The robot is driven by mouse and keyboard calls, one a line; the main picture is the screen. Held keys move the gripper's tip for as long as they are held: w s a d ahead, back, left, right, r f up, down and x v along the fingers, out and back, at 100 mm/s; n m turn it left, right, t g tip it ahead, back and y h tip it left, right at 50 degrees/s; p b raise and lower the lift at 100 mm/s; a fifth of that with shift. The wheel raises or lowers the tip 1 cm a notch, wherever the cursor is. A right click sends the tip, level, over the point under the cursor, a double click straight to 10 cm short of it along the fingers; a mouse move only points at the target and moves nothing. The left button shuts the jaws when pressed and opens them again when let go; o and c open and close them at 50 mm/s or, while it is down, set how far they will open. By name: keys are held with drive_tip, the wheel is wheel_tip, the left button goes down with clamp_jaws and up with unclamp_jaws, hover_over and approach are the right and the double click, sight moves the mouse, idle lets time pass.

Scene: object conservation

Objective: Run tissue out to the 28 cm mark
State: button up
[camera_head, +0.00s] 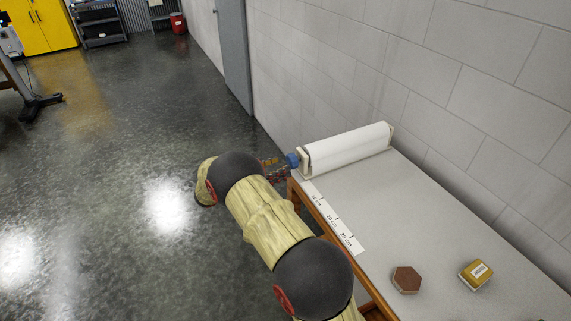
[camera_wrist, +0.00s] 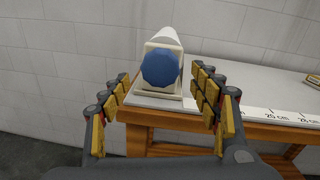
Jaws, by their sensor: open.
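The white tissue roll (camera_head: 345,151) lies in its holder at the far end of the bench, against the wall. A blue faceted knob (camera_head: 292,160) sticks out of the holder's end toward my gripper. In the wrist view the knob (camera_wrist: 160,68) is straight ahead, between and beyond my open fingers. My gripper (camera_wrist: 166,95) is open and empty, apart from the knob as far as I can tell. In the head view my arm partly hides it. A white ruler strip (camera_head: 333,219) with cm marks runs along the bench's edge; its 28 cm label (camera_head: 346,239) shows near the close end. No tissue lies along the strip.
The grey-topped wooden bench (camera_head: 425,215) stands along the block wall. A brown hexagonal block (camera_head: 406,279) and a yellow labelled box (camera_head: 476,274) sit on it at the near end. Open floor lies to the left. The bench top between roll and blocks is clear.

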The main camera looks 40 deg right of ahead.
sight(288, 163)
drive_tip(key=shift+s+d, duration=0.2)
drive_tip(key=shift+d, duration=0.85)
drive_tip(key=shift+s+d, duration=0.15)
drive_tip(key=shift+d, duration=0.9)
drive_tip(key=c, duration=1.1)
drive_tip(key=shift+c, duration=0.2)
